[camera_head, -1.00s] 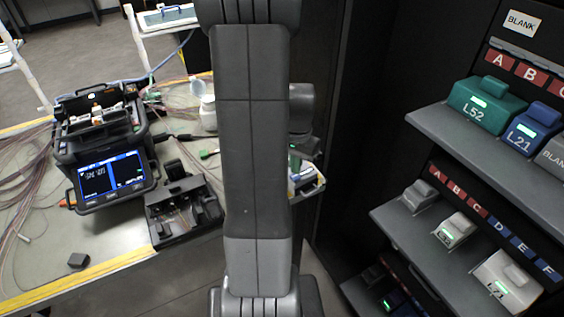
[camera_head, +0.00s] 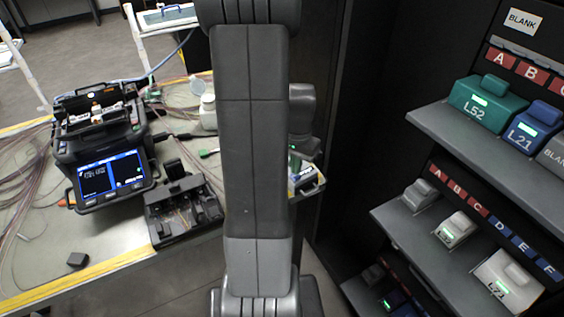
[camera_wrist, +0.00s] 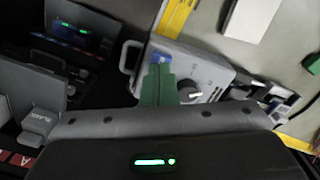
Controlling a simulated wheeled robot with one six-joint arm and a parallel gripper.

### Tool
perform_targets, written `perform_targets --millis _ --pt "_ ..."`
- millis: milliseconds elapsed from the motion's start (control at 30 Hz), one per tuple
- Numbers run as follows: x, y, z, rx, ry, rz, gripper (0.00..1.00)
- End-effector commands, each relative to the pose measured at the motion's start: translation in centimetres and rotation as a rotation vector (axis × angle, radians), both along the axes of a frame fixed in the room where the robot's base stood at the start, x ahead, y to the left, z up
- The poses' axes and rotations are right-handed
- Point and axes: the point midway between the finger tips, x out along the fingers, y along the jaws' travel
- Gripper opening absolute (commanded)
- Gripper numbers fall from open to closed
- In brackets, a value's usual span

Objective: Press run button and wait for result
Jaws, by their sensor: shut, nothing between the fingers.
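A dark fusion splicer (camera_head: 108,140) stands on the table at the left of the head view. Its blue-edged screen (camera_head: 112,176) is lit, with text too small to read. Small keys show along the edge below the screen; I cannot tell which is the run button. In the wrist view my gripper's green fingers (camera_wrist: 158,86) are together and empty. They show in front of a light grey device (camera_wrist: 196,70) with a round knob (camera_wrist: 191,93); I cannot tell whether they touch it. In the head view my arm hides most of the gripper.
A black tool holder (camera_head: 182,212) sits beside the splicer. Loose fibres and a white bottle (camera_head: 208,112) lie around. At the right, shelves hold coloured modules, including a green one (camera_head: 488,104) and a blue one (camera_head: 533,130). A small dark block (camera_head: 77,260) lies near the table's yellow edge.

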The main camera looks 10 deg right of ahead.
Motion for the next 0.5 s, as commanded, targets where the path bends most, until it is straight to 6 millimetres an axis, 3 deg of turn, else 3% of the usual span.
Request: perform_targets --millis 500 --pt "-0.01 0.00 -1.15 0.001 0.001 0.000 0.00"
